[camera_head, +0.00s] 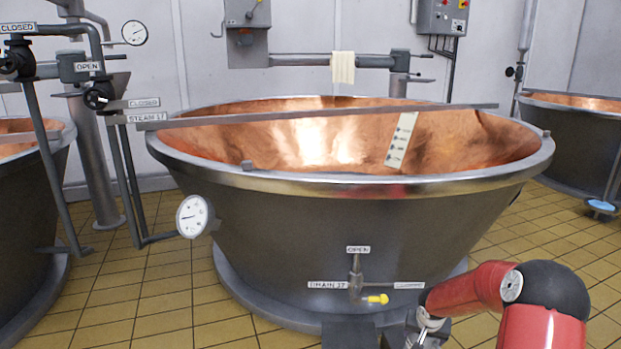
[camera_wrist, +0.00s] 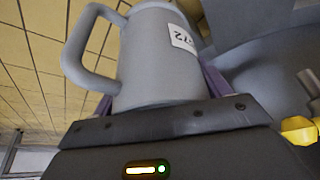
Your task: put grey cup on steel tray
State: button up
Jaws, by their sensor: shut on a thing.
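The grey cup (camera_wrist: 150,62) fills the upper middle of the wrist view, with its handle to the left and a white label reading 72 on its side. My gripper (camera_wrist: 160,90) is shut on it, with a finger at either side of the cup body. In the head view my red arm reaches in from the lower right, and its end is cut off by the bottom edge. I cannot make out the cup there. I see no steel tray that I can be sure of in either view.
A large copper-lined vat (camera_head: 365,187) stands ahead, with a dial gauge (camera_head: 192,216) and a yellow-handled drain valve (camera_head: 376,299), which also shows in the wrist view (camera_wrist: 299,130). Other vats stand left and right. Tiled floor (camera_head: 130,305) is open at the lower left.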

jog(key=s+a+r+n+y+p, duration=0.1)
jog(key=s+a+r+n+p, duration=0.15)
jog(key=s+a+r, duration=0.45)
jog(key=s+a+r+n+y+p, duration=0.1)
jog(key=s+a+r+n+p, duration=0.1)
jog(key=a+r+p, duration=0.45)
jog(key=s+a+f+b, duration=0.2)
jog(key=s+f, duration=0.3)
jog(key=f, duration=0.2)
jog(key=shift+s+a+b, duration=0.3)
jog(key=shift+a+b, duration=0.1)
